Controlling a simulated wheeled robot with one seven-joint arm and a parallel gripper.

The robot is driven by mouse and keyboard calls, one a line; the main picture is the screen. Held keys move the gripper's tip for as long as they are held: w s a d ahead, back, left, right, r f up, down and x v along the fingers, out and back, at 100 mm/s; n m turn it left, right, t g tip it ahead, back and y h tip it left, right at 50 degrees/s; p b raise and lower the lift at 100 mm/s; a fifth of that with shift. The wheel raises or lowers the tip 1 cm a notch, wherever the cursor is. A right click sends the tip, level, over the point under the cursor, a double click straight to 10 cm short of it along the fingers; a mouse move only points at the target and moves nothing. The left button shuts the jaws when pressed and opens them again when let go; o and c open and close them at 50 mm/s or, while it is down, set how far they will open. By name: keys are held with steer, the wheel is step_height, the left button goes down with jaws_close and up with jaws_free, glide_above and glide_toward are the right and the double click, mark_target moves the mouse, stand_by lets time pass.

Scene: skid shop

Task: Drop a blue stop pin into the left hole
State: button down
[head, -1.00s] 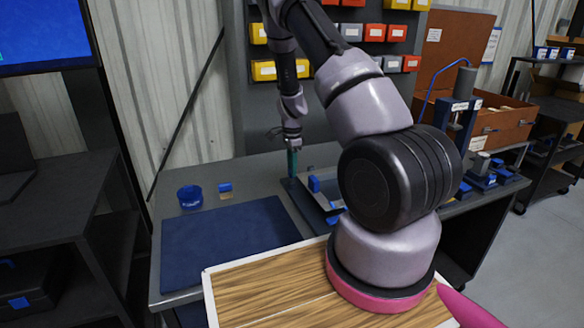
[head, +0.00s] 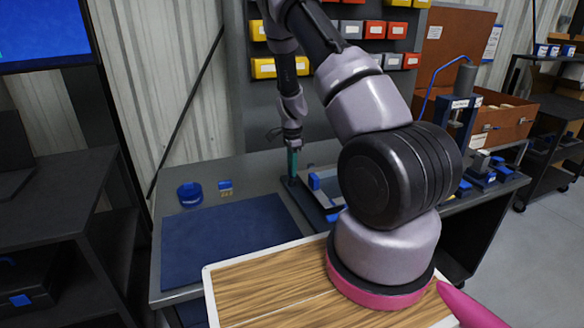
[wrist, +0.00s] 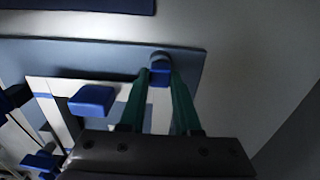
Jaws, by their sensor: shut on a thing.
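My gripper (head: 292,172) has green fingers and points down at the left end of the fixture plate (head: 301,203) on the bench. In the wrist view, the fingertips (wrist: 160,84) are shut on a small blue stop pin (wrist: 159,73), with a grey rounded part at its far end. The pin is over or at the end of the blue-grey plate (wrist: 110,62); I cannot tell whether it touches. The left hole cannot be made out.
A blue block (wrist: 92,99) stands on the fixture near the fingers. On the bench are a round blue cup (head: 190,194), a small blue-topped piece (head: 225,187) and a dark blue mat (head: 225,240). A bin rack (head: 340,60) stands behind.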

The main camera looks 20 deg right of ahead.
stand_by(0.3)
steer(key=shift+c, duration=0.7)
jaws_free()
steer(key=shift+r, duration=3.5)
